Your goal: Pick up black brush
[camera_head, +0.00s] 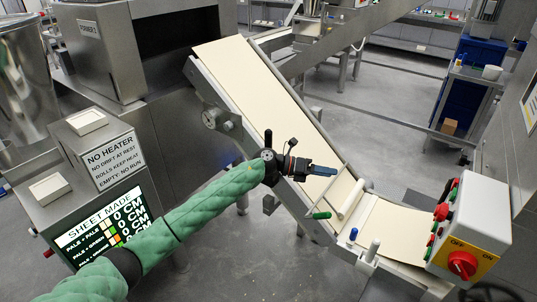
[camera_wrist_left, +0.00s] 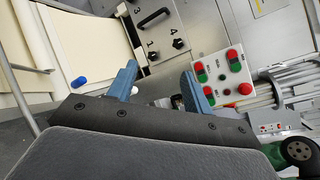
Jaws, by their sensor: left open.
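I cannot make out a black brush in either view. My left gripper (camera_head: 325,170) reaches in on a green-sleeved arm over the sloping conveyor with the pale dough sheet (camera_head: 250,85). In the left wrist view its two blue fingers (camera_wrist_left: 160,82) stand apart with nothing held between them. Beyond them are a grey panel with a black handle (camera_wrist_left: 153,17) and a button box (camera_wrist_left: 222,77). My right gripper is not in view.
A control box with a red knob (camera_head: 462,264) stands at the right. A white roller (camera_head: 351,199) lies across the conveyor's lower end. A sheet-making machine with a screen (camera_head: 105,225) stands at the left. Grey floor is open behind the conveyor.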

